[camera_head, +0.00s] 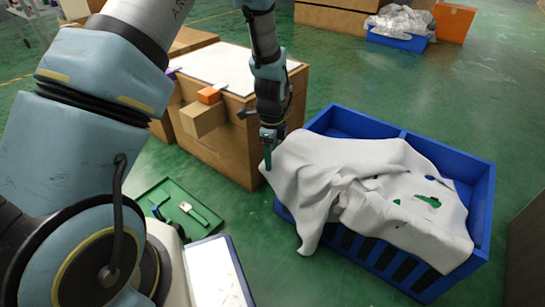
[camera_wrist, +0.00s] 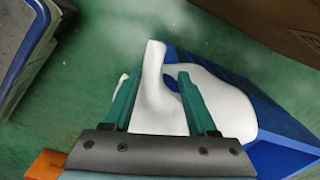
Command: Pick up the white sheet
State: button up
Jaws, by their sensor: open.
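The white sheet (camera_head: 350,178) lies draped and creased over the blue crate (camera_head: 468,165), and part of it hangs down the crate's left front side. Blue and green show through a few gaps in the sheet. My gripper (camera_head: 268,160) is at the sheet's upper left edge. In the wrist view, the green fingers of my gripper (camera_wrist: 158,74) are spread apart, and a raised fold of the sheet (camera_wrist: 153,75) stands between them. The fingers do not look closed on it. Whether either finger touches the cloth is unclear.
A cardboard box (camera_head: 235,150) with an orange block (camera_head: 209,95) stands just left of my gripper. A green tray (camera_head: 165,212) with tools lies on the floor at lower left. Another blue container (camera_head: 400,42) is at the back.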

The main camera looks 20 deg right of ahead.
jog(key=shift+s+d+f, duration=0.1)
jog(key=shift+s, duration=0.4)
jog(key=c, duration=0.5)
jog(key=shift+c, duration=0.8)
notch_tip(320, 180, up, 11)
jog(key=p, duration=1)
jog(key=shift+w+r, duration=0.15)
jog(key=shift+r, duration=0.05)
grip_shut()
jog(key=shift+w+r+p, duration=0.1)
jog(key=shift+r+p, duration=0.3)
notch_tip(320, 180, up, 9)
jog(key=p, duration=0.7)
jog(key=shift+p, duration=0.4)
jog(key=shift+w, duration=0.1)
